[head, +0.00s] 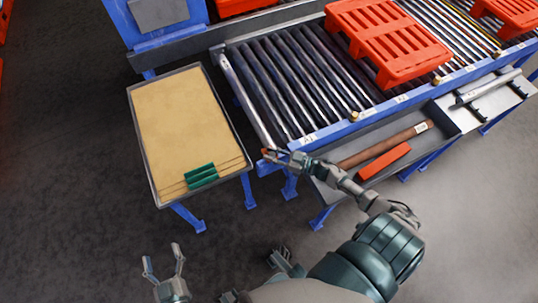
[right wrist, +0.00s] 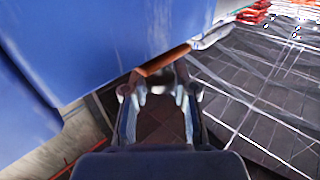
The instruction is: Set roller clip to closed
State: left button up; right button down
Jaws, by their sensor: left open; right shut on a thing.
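The roller clip (head: 266,151) looks like a small orange piece at the near left corner of the conveyor, by the end of the pale outer roller (head: 245,100). My right gripper (head: 274,156) is at that corner, shut on the clip. In the right wrist view, an orange bar (right wrist: 163,60) lies at the fingertips (right wrist: 159,84) beside a blue surface. The fingers hide part of the clip, and I cannot tell its exact angle. My left gripper (head: 162,254) is open and empty, low in the head view, away from the conveyor.
A tray table (head: 140,125) with tan sheets and green blocks stands left of the conveyor (head: 375,118). Red pallets (head: 385,40) lie on the rollers. A shelf below holds a brown tube (head: 385,146) and a red block (head: 383,162). The floor at the lower left is clear.

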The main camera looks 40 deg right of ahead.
aim_at(272, 154)
jog(key=c, duration=0.9)
grip_release()
notch_tip(272, 154, up, 10)
jog(key=shift+f, duration=0.1)
jog(key=shift+c, duration=0.2)
